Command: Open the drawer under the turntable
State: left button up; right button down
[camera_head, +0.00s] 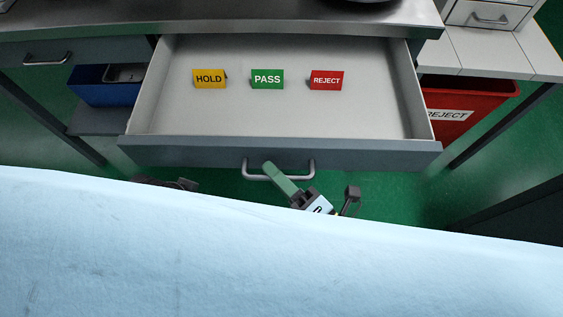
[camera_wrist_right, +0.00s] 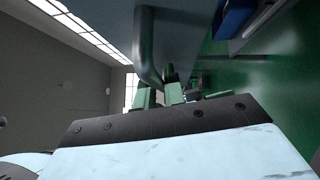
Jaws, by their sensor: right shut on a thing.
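The drawer (camera_head: 285,152) under the steel counter is pulled far out, its pale inside showing. Yellow HOLD (camera_head: 209,79), green PASS (camera_head: 267,79) and red REJECT (camera_head: 327,80) signs lie spaced apart in it. My right gripper (camera_head: 268,167) is shut on the drawer's bar handle (camera_head: 309,170), left of the bar's middle. The right wrist view shows its green fingers (camera_wrist_right: 160,92) at the handle (camera_wrist_right: 146,48). The edge of a dark round thing, perhaps the turntable (camera_head: 362,2), shows at the top. A dark part at lower left may be my left gripper (camera_head: 165,183), mostly hidden.
A closed drawer (camera_head: 40,52) is at left, above a blue bin (camera_head: 100,92) on a shelf. A red REJECT bin (camera_head: 465,92) stands right of the open drawer. A white drawer unit (camera_head: 488,15) is at upper right. Green floor (camera_head: 400,180) shows below the drawer.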

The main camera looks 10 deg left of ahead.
pick_arm(q)
jog(key=shift+f, duration=0.15)
pick_arm(e)
jog(key=c, duration=1.5)
grip_release()
jog(key=shift+s+d, duration=0.1)
jog(key=shift+d, duration=0.05)
pick_arm(q)
jog(key=shift+s+a+f, duration=0.1)
jog(key=shift+f, duration=0.15)
pick_arm(e)
jog(key=v, duration=1.3)
pick_arm(q)
jog(key=shift+r, duration=0.1)
